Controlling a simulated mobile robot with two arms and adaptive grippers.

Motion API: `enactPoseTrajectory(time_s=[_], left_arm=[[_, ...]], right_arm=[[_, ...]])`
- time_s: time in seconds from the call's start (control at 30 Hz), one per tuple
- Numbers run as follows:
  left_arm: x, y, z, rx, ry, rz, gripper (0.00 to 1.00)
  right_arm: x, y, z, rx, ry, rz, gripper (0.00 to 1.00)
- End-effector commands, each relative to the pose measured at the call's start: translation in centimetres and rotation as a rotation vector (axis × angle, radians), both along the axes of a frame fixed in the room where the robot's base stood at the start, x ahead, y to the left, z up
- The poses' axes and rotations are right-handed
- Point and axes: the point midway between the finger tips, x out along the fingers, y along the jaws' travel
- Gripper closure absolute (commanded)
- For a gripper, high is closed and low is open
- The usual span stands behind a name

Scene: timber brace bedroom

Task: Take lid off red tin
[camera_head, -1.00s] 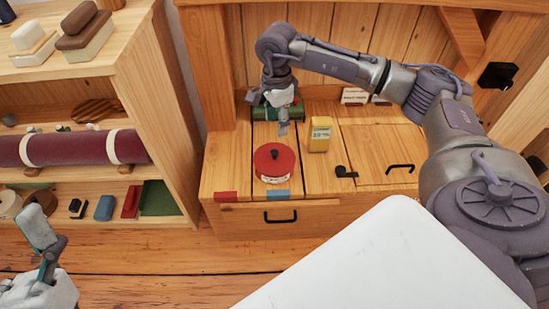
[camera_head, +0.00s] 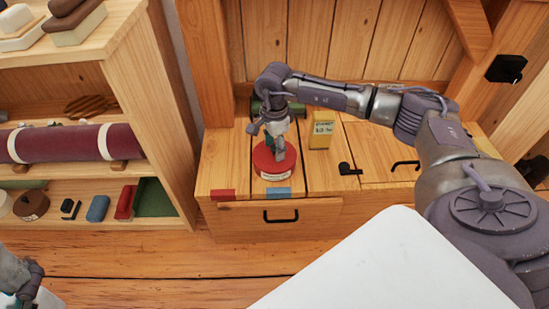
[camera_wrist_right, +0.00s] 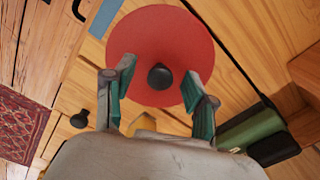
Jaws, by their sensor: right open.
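The red tin (camera_head: 268,171) stands upright on the wooden bench top, near its front edge, with a pale label low on its front. Its round red lid (camera_wrist_right: 160,32) is on, with a black knob (camera_wrist_right: 160,77) at the centre. My right gripper (camera_head: 277,157) is above the lid, covering the knob in the head view. In the right wrist view its two fingers (camera_wrist_right: 157,92) are spread wide with the knob between them, not visibly touching it. My left gripper (camera_head: 22,296) is partly in view at the lower left corner; its fingers are not clear.
A yellow box (camera_head: 321,135) stands just right of the tin. A green case (camera_wrist_right: 252,129) lies behind it. Red (camera_head: 222,194) and blue (camera_head: 278,193) strips mark the bench's front edge. A black handle (camera_head: 405,165) is at right. A shelf (camera_head: 165,110) stands left.

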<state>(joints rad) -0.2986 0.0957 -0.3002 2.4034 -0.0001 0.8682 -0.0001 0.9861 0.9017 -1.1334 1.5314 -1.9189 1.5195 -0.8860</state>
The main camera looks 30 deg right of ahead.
Motion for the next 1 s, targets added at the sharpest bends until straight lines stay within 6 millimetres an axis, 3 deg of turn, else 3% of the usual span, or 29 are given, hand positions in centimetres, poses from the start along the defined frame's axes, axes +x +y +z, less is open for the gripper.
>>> enactPoseTrajectory(time_s=[0.07, 0.27, 0.63, 0.87, 1.0], left_arm=[[0.0, 0.0, 0.3, -0.002, -0.024, 0.001, 0.07], [0.1, 0.0, 0.5, -0.001, -0.022, 0.001, 0.07], [0.1, 0.0, 0.4, 0.000, -0.021, 0.001, 0.07], [0.0, 0.0, 0.5, -0.001, -0.022, 0.001, 0.07], [-0.1, 0.0, 1.1, -0.004, -0.028, 0.000, 0.07]], right_arm=[[0.0, 0.0, -0.9, 0.001, -0.001, 0.000, 0.44], [0.0, 0.0, -0.9, 0.001, -0.001, 0.000, 0.44], [0.0, 0.0, -0.9, 0.000, 0.000, -0.001, 1.00], [0.0, 0.0, -0.9, 0.000, 0.000, -0.001, 1.00], [0.0, -0.1, 0.5, 0.000, -0.001, -0.001, 1.00]])
